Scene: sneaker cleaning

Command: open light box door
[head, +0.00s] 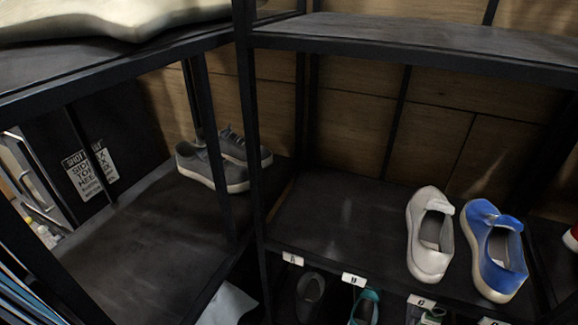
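A black panel (115,130) stands behind the shelf frame at the left. A white printed sign (84,177) on it reads partly "SHOT" and "SIDE"; a thin black post crosses in front of it. A curved silver bar (45,172), like a handle, shows at the far left, with a bright area beside it. I cannot tell whether these belong to the light box, and no light box door can be made out for certain. My gripper is not in view.
Black metal shelving fills the view. Grey sneakers (210,165) stand on the left shelf (140,240). A white shoe (429,235) and a blue shoe (492,252) stand on the right shelf (335,215). More shoes and small labels show below. Upright posts block the way.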

